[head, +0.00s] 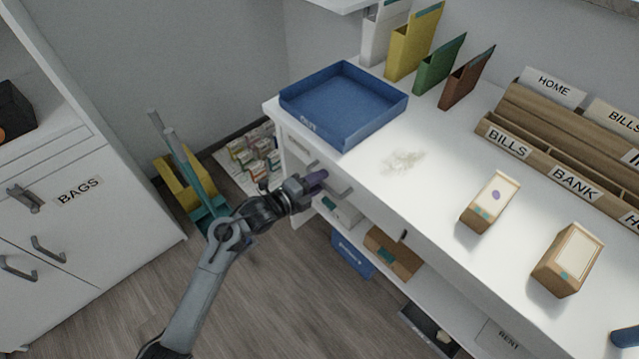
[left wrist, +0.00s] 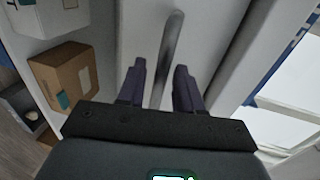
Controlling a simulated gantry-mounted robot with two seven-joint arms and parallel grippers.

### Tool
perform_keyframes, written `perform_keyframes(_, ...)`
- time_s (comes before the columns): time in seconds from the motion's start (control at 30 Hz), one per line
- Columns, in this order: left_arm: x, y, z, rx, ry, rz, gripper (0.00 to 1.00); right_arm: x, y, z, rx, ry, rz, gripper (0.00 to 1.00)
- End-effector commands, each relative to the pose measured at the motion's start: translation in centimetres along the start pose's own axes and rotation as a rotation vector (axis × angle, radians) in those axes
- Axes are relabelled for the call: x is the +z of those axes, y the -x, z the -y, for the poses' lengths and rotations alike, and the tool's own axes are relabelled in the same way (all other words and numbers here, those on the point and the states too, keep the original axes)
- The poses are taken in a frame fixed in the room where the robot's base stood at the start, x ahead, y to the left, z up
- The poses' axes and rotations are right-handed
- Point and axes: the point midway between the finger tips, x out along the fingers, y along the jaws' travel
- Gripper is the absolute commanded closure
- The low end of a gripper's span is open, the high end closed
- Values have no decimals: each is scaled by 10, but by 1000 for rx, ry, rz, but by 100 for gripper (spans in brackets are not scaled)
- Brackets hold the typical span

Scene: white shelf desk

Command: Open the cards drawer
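The white shelf desk (head: 440,190) has a drawer front under its left end, below the blue tray. A small label (head: 298,146) on it is too small to read. My left gripper (head: 318,180) is at the desk's front face, just below the tabletop edge. In the left wrist view, my left gripper (left wrist: 160,82) has its two dark fingers apart, with a grey bar handle (left wrist: 172,45) running between them. I see gaps beside the handle and no clear grip on it. The drawer looks closed. My right gripper is not in view.
A blue tray (head: 350,127), two boxes (head: 490,200) and a wooden organizer (head: 575,185) stand on the desk. A cardboard box (head: 393,252) sits on the lower shelf. A white cabinet (head: 80,190) stands left. Floor between is mostly clear.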

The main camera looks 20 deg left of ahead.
Motion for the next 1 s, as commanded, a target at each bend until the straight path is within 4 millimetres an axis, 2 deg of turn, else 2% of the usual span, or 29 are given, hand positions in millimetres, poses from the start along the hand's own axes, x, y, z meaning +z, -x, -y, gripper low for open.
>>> perform_keyframes(0.13, 0, -6, 0, 0, 1, 0, 65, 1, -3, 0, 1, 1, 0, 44)
perform_keyframes(0.4, 0, -7, 0, 0, 0, 0, 65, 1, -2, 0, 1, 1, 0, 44)
perform_keyframes(0.63, 0, -7, 0, 0, 0, 0, 99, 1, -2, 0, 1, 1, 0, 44)
perform_keyframes(1.0, -1, -6, 1, 1, 0, -2, 100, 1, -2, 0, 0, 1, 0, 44)
